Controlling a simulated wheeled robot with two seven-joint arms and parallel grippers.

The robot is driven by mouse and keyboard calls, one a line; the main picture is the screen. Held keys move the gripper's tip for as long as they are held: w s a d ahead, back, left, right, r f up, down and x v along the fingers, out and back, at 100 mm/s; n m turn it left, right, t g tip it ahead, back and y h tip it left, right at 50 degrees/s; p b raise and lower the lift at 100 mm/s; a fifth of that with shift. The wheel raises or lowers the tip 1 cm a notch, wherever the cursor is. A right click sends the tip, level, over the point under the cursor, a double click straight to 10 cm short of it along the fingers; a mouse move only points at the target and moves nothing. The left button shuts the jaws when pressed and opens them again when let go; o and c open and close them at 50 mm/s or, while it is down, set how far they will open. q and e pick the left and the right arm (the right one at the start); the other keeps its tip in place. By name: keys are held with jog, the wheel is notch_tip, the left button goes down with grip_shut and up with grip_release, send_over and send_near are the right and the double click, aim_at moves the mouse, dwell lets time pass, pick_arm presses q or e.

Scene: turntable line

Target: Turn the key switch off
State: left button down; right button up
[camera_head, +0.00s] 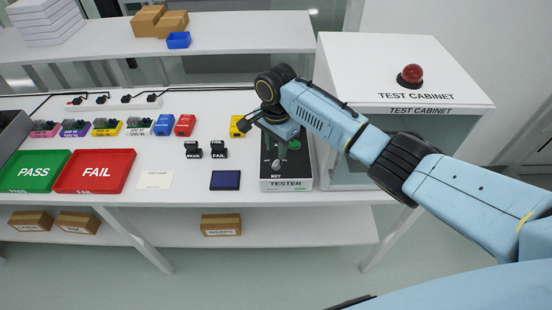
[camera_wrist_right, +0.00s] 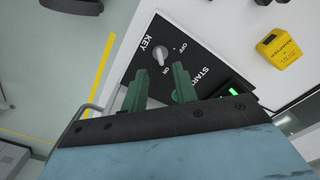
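The tester (camera_head: 286,185) is a dark-topped box on the bench, left of the test cabinet. Its key switch (camera_head: 276,164) has a light grey knob above the KEY label. In the right wrist view the knob (camera_wrist_right: 160,54) sits beside the OFF and ON marks; I cannot tell clearly which one it points to. My right gripper (camera_wrist_right: 158,72) is open and empty, its two green fingers apart just short of the knob, not visibly touching it. In the head view the right gripper (camera_head: 264,124) is over the tester's upper part. My left gripper is not in view.
A START label and a lit green part (camera_wrist_right: 233,91) lie close to the right finger. A yellow adapter (camera_wrist_right: 281,46) stands beside the tester. Green PASS (camera_head: 36,171) and red FAIL (camera_head: 95,171) trays lie left.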

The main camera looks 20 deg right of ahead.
aim_at(276, 161)
notch_tip(276, 161, down, 5)
jog(key=shift+r+b, duration=0.1)
jog(key=shift+b, duration=0.2)
grip_shut()
